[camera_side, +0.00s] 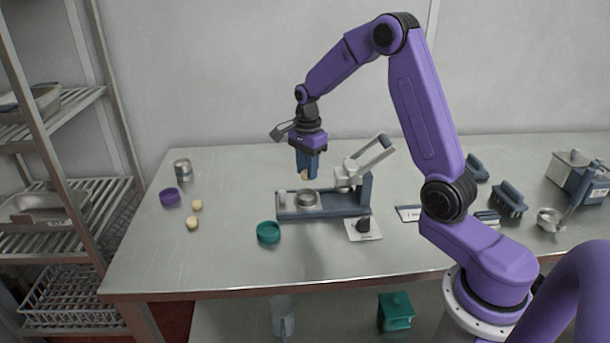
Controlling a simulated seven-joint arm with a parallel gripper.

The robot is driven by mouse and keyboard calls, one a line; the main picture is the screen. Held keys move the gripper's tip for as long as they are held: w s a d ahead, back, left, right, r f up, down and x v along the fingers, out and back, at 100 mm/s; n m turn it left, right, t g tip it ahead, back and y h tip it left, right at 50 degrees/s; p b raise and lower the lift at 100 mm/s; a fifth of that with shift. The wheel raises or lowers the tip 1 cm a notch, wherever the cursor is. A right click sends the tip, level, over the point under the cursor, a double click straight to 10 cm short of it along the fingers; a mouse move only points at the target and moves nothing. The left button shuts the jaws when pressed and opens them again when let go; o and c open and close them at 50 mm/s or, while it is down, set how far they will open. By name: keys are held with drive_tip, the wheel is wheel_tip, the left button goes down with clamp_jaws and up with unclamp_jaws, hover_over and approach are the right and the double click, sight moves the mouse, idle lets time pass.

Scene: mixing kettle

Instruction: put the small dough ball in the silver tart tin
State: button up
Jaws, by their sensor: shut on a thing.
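My gripper (306,172) points down above the blue press base in the middle of the table. It is shut on a small pale dough ball (304,175), which is partly hidden by the fingers. A silver tart tin (307,198) sits on the press base just below my gripper, with a gap between the ball and the tin. Two more pale dough balls lie on the table at the left, one farther back (197,205) and one nearer (192,223).
The press (362,190) has its pale lever raised right of the tin. A teal tin (268,232) stands in front, a purple tin (169,197) and a can (182,169) at the left. A card with a black knob (363,226) lies front right. The table's front left is clear.

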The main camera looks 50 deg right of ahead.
sight(307, 181)
drive_tip(key=shift+f, duration=2.05)
drive_tip(key=shift+f, duration=0.4)
drive_tip(key=o, duration=1.5)
drive_tip(key=shift+r, duration=3.55)
